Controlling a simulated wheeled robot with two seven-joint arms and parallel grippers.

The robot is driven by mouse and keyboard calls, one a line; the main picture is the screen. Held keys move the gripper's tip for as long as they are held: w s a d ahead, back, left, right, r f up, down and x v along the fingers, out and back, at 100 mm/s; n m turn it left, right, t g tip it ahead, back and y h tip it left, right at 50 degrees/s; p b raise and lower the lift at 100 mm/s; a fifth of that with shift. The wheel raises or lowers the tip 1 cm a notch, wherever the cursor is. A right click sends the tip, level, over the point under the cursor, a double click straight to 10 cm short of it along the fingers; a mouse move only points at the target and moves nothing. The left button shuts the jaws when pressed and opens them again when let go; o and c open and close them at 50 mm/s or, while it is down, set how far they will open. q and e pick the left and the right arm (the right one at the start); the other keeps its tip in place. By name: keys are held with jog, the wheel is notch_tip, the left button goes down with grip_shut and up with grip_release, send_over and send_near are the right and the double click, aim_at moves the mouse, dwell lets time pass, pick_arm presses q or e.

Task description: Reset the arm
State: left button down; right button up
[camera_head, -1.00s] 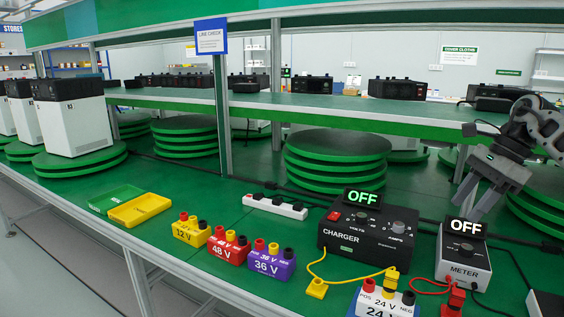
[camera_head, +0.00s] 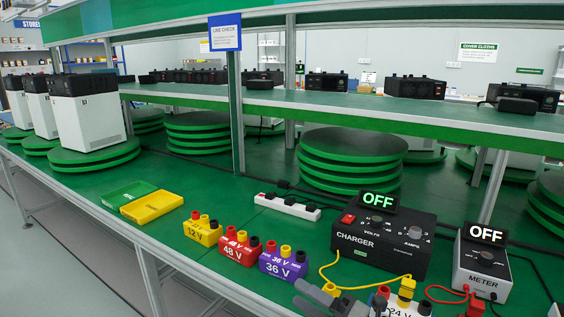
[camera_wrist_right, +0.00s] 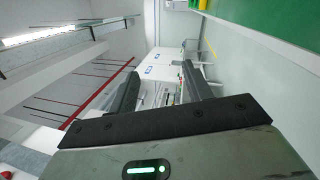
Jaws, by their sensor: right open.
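My right gripper (camera_head: 328,297) shows at the bottom edge of the head view, in front of the purple 36 V block (camera_head: 283,264) and left of the 24 V block (camera_head: 402,310). Only part of it is in the picture. In the right wrist view its two dark fingers (camera_wrist_right: 160,90) stand apart with nothing between them. That view looks across the floor and wall, with a green surface at the upper right. My left gripper is not in view.
The charger (camera_head: 383,244) and meter (camera_head: 482,268) both read OFF. The yellow 12 V block (camera_head: 203,232), red 48 V block (camera_head: 238,251), yellow tray (camera_head: 152,206) and white power strip (camera_head: 287,207) sit on the green bench. Green turntables (camera_head: 352,150) stand behind.

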jog(key=s+d+f+m+h, duration=0.4)
jog(key=s+m, duration=0.6)
jog(key=m, duration=0.5)
jog(key=s+d+f+m+h, duration=0.5)
jog(key=s+f+m+h, duration=0.4)
jog(key=m, duration=0.5)
jog(key=shift+s+f+m+g, duration=0.3)
jog(key=shift+s+f+m, duration=0.1)
jog(key=shift+s+f, duration=0.4)
